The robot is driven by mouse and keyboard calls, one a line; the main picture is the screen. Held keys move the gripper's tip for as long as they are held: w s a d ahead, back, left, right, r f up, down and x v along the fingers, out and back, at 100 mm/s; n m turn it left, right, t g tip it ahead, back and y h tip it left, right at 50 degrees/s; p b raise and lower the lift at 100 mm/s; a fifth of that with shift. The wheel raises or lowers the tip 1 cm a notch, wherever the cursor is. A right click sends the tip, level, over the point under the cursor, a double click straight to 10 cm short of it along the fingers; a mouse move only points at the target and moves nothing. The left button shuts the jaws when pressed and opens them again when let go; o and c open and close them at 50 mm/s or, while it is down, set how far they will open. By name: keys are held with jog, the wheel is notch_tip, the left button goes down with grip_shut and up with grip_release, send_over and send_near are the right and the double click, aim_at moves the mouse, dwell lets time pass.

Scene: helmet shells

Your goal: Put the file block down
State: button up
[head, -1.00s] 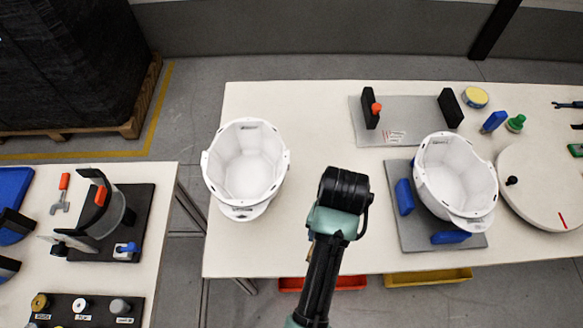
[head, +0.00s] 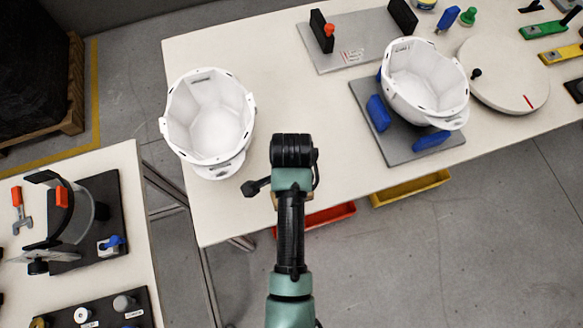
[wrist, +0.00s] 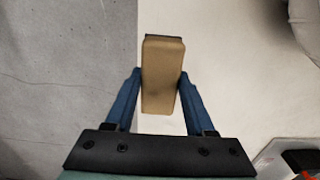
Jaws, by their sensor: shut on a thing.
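The file block (wrist: 162,75) is a tan, oblong block with a dark far edge. In the wrist view my gripper (wrist: 161,88) is shut on it, with a blue finger against each side. Below the block the picture shows grey floor on the left and pale table top on the right, so it hangs near a table edge. I cannot tell its height. In the head view my arm reaches over the front edge of the long table (head: 250,90); the fingers and most of the block are hidden there.
A white helmet shell (head: 208,120) stands left of my arm. Another shell (head: 425,80) sits on a grey plate (head: 400,150) with blue blocks. A round turntable (head: 505,75) is at right. Red (head: 330,216) and yellow (head: 410,188) bins are under the front edge. Table between the shells is clear.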

jog(key=shift+f, duration=2.45)
jog(key=shift+f, duration=0.1)
jog(key=o, duration=1.2)
